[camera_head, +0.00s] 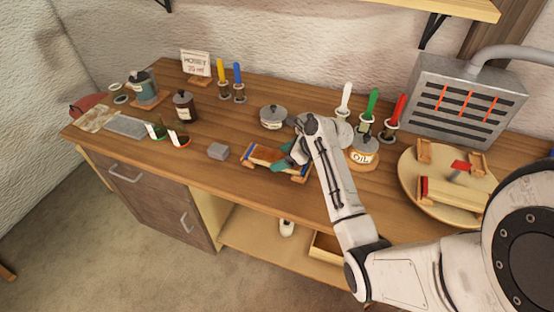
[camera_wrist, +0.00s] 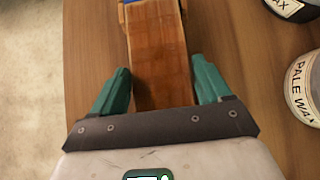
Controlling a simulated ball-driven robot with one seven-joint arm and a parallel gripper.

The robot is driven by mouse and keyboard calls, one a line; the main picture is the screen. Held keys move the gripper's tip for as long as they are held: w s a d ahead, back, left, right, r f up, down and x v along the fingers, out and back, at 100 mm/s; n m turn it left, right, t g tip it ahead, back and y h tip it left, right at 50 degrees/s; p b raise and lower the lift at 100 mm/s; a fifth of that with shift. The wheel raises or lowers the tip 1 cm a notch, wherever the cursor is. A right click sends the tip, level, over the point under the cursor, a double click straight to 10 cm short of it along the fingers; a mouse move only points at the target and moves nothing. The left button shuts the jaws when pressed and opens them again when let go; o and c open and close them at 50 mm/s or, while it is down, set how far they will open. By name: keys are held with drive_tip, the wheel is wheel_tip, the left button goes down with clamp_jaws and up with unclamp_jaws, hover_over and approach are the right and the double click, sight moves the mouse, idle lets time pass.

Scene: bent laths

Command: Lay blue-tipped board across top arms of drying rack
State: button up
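A brown wooden board (camera_head: 268,155) with blue at its ends lies on the bench near the front edge, on or against pale wooden pieces. In the wrist view the board (camera_wrist: 160,50) runs up the middle, with a bit of blue at the top edge. My gripper (camera_head: 289,158) is low over the board's right part. In the wrist view my gripper (camera_wrist: 160,72) has its green fingers apart, one on each side of the board, with small gaps showing. The board's near end is hidden by the gripper body. I cannot make out a drying rack with certainty.
A round turntable (camera_head: 430,203) and a grey slotted box (camera_head: 466,97) are at the right.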

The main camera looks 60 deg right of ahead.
drive_tip(key=c, duration=0.8)
drive_tip(key=shift+r, duration=0.1)
drive_tip(key=shift+r, duration=0.45)
drive_tip(key=s+r, duration=0.1)
drive_tip(key=r, duration=0.1)
drive_tip(key=s+a+r, duration=0.1)
drive_tip(key=s+r, duration=0.1)
drive_tip(key=r, duration=0.1)
drive_tip(key=s+a+r, duration=0.1)
drive_tip(key=r, duration=0.2)
drive_tip(key=shift+s, duration=0.2)
drive_tip(key=s+a+r, duration=0.1)
drive_tip(key=s, duration=0.1)
drive_tip(key=s+a+r, duration=0.1)
drive_tip(key=s, duration=0.2)
drive_tip(key=s+a+r, duration=0.2)
drive_tip(key=s, duration=0.1)
drive_tip(key=shift+s+b, duration=0.1)
drive_tip(key=shift+b, duration=0.25)
drive_tip(key=shift+c, duration=0.6)
drive_tip(key=shift+s, duration=0.1)
